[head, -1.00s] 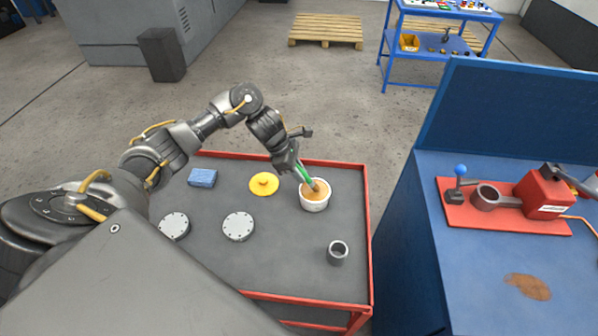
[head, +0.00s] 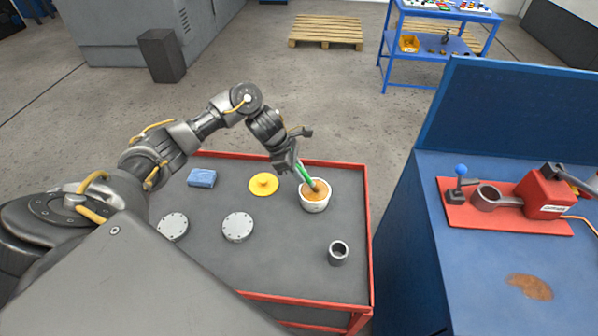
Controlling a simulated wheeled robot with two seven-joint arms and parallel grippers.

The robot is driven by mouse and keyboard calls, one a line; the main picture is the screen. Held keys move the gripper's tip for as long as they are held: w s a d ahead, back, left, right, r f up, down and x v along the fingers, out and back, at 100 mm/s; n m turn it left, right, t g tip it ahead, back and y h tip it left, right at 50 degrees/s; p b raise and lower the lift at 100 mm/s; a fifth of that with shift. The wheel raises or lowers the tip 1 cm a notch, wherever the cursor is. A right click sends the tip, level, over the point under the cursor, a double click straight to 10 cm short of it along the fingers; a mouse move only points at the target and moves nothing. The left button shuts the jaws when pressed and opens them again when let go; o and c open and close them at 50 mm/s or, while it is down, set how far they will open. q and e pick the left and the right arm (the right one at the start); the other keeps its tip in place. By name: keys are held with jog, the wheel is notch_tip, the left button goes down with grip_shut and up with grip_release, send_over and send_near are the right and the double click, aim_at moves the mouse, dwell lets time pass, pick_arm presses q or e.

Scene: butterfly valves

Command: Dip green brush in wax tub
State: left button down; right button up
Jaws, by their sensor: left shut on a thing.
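The green brush (head: 304,173) is held tilted in my left gripper (head: 290,163), which is shut on its handle. The brush's lower end reaches down into the white wax tub (head: 314,206), over the orange-brown wax (head: 321,194). How deep the bristles sit in the wax cannot be told. The tub stands open near the right rear of the red-rimmed grey cart top (head: 290,262). My right gripper is not in view.
On the cart are a yellow lid (head: 264,184), a blue sponge (head: 202,178), two grey discs (head: 238,227) (head: 173,227) and a small metal cylinder (head: 338,253). To the right, a blue bench (head: 470,270) carries a red fixture (head: 505,207) and a brown patch (head: 529,287).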

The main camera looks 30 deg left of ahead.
pick_arm(q)
jog(key=shift+s, duration=0.1)
dwell(0.4)
jog(key=shift+r+p, duration=0.7)
jog(key=shift+r, duration=0.2)
jog(key=shift+r+p, duration=1.5)
jog(key=shift+r, duration=1.05)
